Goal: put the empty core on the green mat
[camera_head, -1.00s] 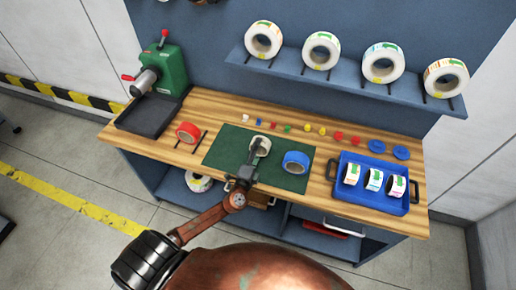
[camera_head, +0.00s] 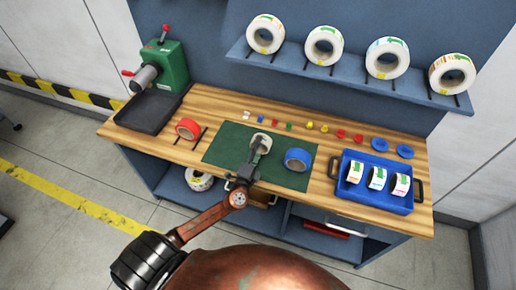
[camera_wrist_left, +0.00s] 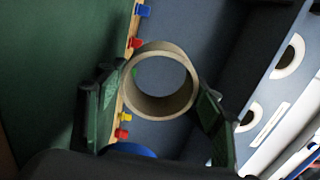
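The empty core (camera_head: 262,142), a plain beige ring, is between the fingers of my left gripper (camera_head: 252,160) over the green mat (camera_head: 226,145). In the left wrist view the core (camera_wrist_left: 135,82) is seen through its open middle, with one finger of my left gripper (camera_wrist_left: 160,108) against each side. The mat's green surface (camera_wrist_left: 60,60) fills the left of that view, with the finger on that side between core and mat. The gap from core to mat is hard to judge. My right gripper is not in view.
A blue tape roll (camera_head: 298,159) sits on the mat's right part. A red roll (camera_head: 189,129) lies left of the mat. A blue tray (camera_head: 382,201) with label rolls stands right. Small coloured pieces line the back. A green machine (camera_head: 172,68) stands at the left.

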